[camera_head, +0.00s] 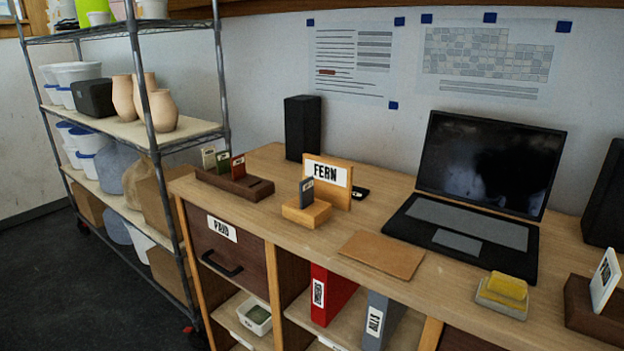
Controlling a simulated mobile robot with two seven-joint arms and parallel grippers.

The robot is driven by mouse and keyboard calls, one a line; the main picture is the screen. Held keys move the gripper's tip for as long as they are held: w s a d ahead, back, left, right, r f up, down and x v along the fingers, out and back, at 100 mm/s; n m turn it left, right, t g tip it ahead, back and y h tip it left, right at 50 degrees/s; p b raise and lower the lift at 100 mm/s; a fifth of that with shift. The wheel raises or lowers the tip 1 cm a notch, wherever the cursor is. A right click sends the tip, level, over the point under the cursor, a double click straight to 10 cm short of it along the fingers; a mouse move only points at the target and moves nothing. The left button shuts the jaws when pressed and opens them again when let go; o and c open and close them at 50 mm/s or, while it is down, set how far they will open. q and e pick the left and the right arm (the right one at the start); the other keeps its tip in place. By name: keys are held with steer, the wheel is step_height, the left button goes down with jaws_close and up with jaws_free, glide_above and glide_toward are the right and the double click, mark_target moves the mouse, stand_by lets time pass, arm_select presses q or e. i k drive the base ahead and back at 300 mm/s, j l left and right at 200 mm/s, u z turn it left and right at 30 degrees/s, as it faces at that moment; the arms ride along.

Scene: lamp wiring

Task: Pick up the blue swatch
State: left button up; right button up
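A blue-grey swatch (306,193) with a small white label at its top stands upright in a light wooden block (307,213) on the desk. It is the only bluish swatch that I can make out. A wooden sign reading FERN (328,178) stands right behind the block. Neither of my grippers is in view, and nothing touches the swatch.
A dark wooden rack (258,190) left of the block holds a pale, a green and a red swatch (238,167). A brown mat (382,254), an open laptop (480,190), sticky notes (507,286) and a white card (605,280) are to the right.

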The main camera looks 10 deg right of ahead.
mark_target(306, 186)
steer(key=i+j+z, duration=0.35)
steer(key=j+z, duration=0.15)
steer(key=j, duration=0.25)
steer(key=i+j+z, duration=0.4)
steer(key=j+z, duration=0.15)
steer(key=i+j+z, duration=0.25)
steer(key=j, duration=0.25)
steer(key=j+z, duration=0.25)
steer(key=j, duration=0.15)
steer(key=j+z, duration=0.25)
steer(key=j, duration=0.2)
steer(key=j+z, duration=0.25)
steer(key=j, duration=0.25)
steer(key=k+j+z, duration=0.1)
steer(key=j+z, duration=0.2)
steer(key=j, duration=0.2)
steer(key=k+j+z, duration=0.1)
steer(key=j+z, duration=0.15)
steer(key=j, duration=0.2)
steer(key=l+u, duration=0.3)
steer(key=i+l+u, duration=0.1)
steer(key=l+u, duration=0.25)
steer(key=j, duration=0.1)
